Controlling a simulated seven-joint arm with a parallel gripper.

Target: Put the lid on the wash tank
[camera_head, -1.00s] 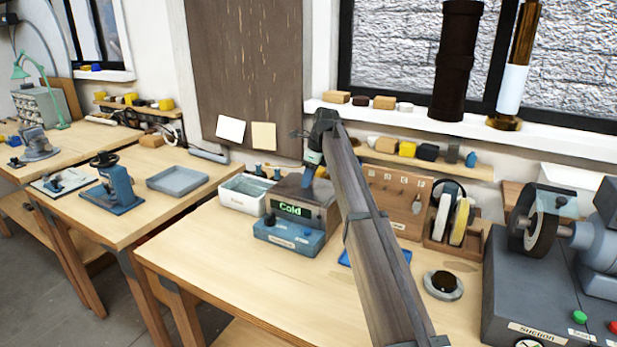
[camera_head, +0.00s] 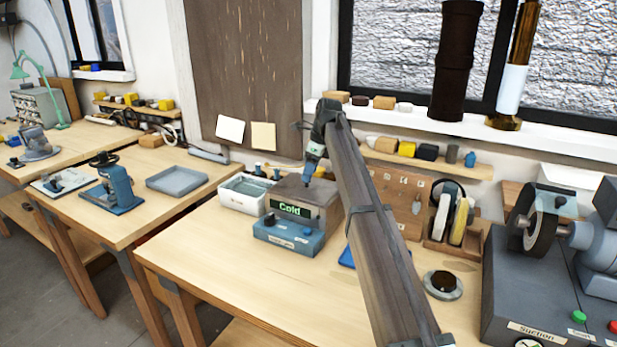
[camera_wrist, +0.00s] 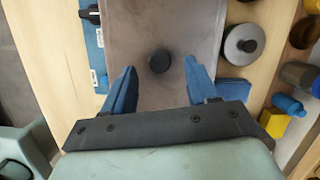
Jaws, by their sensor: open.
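The tank-like unit (camera_head: 290,235) has a blue front, a green "Cold" display and small knobs, and stands on the middle bench. A flat grey-brown plate with a black knob, which looks like the lid (camera_head: 298,190), covers its top. In the wrist view the lid (camera_wrist: 150,25) fills the middle, with its black knob (camera_wrist: 159,61) between and beyond my fingertips. My gripper (camera_wrist: 161,80) is open, its blue fingers apart on either side of the knob line and holding nothing. In the head view my gripper (camera_head: 309,175) points down over the lid. Whether the lid sits fully flush is unclear.
A white open bin (camera_head: 240,195) stands just left of the unit. A round metal pot (camera_head: 442,284), a wheel rack (camera_head: 452,215) and a grinder (camera_head: 540,235) are to the right. The bench front is clear. A shelf (camera_head: 425,160) runs behind my arm.

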